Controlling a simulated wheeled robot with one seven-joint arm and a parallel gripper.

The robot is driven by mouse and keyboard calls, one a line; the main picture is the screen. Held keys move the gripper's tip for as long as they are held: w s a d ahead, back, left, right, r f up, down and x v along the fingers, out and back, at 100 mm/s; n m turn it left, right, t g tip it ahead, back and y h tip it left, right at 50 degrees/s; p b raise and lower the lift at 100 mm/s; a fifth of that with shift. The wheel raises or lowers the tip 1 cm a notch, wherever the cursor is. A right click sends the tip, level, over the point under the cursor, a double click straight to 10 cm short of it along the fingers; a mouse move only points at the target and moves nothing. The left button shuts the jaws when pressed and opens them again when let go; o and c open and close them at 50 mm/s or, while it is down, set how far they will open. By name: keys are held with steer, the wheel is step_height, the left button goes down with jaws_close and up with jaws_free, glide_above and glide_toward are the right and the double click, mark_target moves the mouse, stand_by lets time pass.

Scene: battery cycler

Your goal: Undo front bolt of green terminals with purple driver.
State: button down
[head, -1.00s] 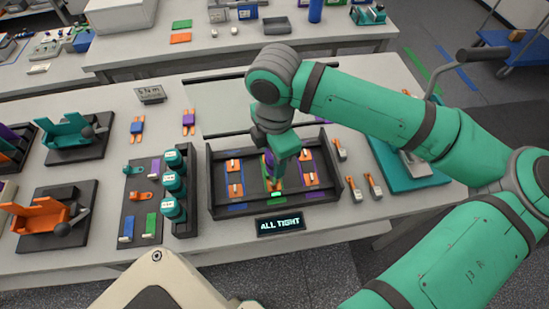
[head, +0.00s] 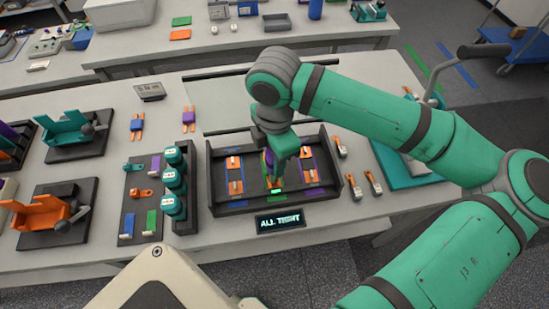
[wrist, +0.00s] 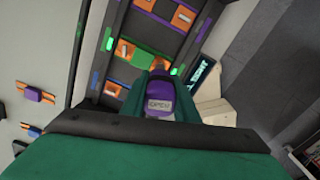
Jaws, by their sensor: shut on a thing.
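My gripper (head: 277,158) is over the middle lane of the dark tray (head: 228,208) and points down. It is shut on the purple driver (wrist: 158,84), whose labelled top shows between the fingers in the wrist view. Only a sliver of the driver shows beside the gripper in the head view. The green terminals lie in the middle lane; their green strip (wrist: 147,43) and an orange end (wrist: 124,50) show in the wrist view. A green light (head: 276,191) glows at the lane's front. The driver tip and front bolt are hidden, so I cannot tell whether they touch.
A sign (head: 280,221) in front of the tray reads "ALL TIGHT". Lanes with orange terminals (head: 235,175) flank the middle one. A rack of teal cylinders (head: 173,183) stands left of the tray. Loose orange-ended pieces (head: 356,187) lie to its right.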

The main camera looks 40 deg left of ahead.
steer(key=shift+f, duration=0.25)
stand_by(0.7)
steer(key=shift+n, duration=1.5)
steer(key=shift+n, duration=1.5)
